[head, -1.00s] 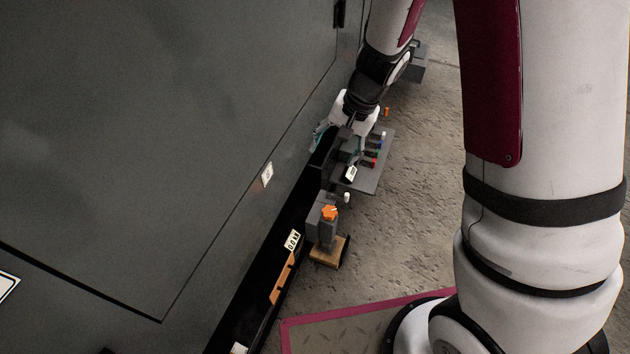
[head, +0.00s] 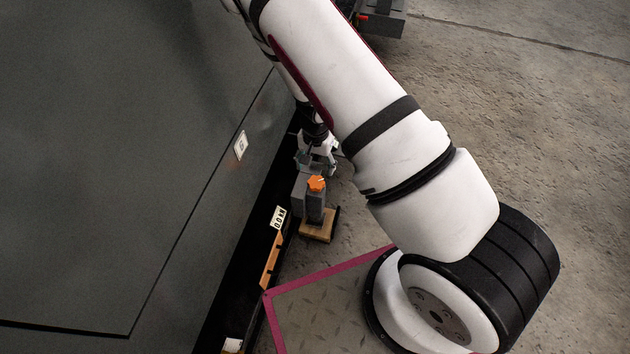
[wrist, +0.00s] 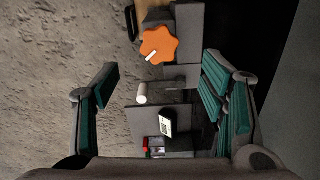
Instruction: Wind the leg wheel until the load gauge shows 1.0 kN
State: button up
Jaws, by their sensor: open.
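The leg wheel is an orange lobed knob (head: 316,183) on a grey leg (head: 315,208) that stands on a wooden block (head: 318,229). In the wrist view the wheel (wrist: 159,45) has a white mark at its lower left. A small white display (head: 278,217), which appears to be the load gauge, sits by the dark ledge; it appears to read 0.0. My gripper (head: 318,164) is just beyond the wheel in the head view. In the wrist view its open fingers (wrist: 160,74) are spread wide, with the wheel ahead between them and apart from both.
A white peg (wrist: 141,94) sticks out near the leg. A grey plate (wrist: 132,121) beyond carries a white tag (wrist: 166,126) and red and green items (wrist: 150,150). The big grey enclosure wall (head: 110,150) closes off the left. Bare floor (head: 540,110) lies right.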

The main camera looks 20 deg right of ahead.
aim_at(316, 182)
notch_tip(316, 182, down, 9)
jog(key=b, duration=0.2)
jog(key=shift+r+b, duration=0.15)
jog(key=shift+b, duration=0.15)
jog(key=shift+c, duration=0.5)
jog(key=c, duration=1.1)
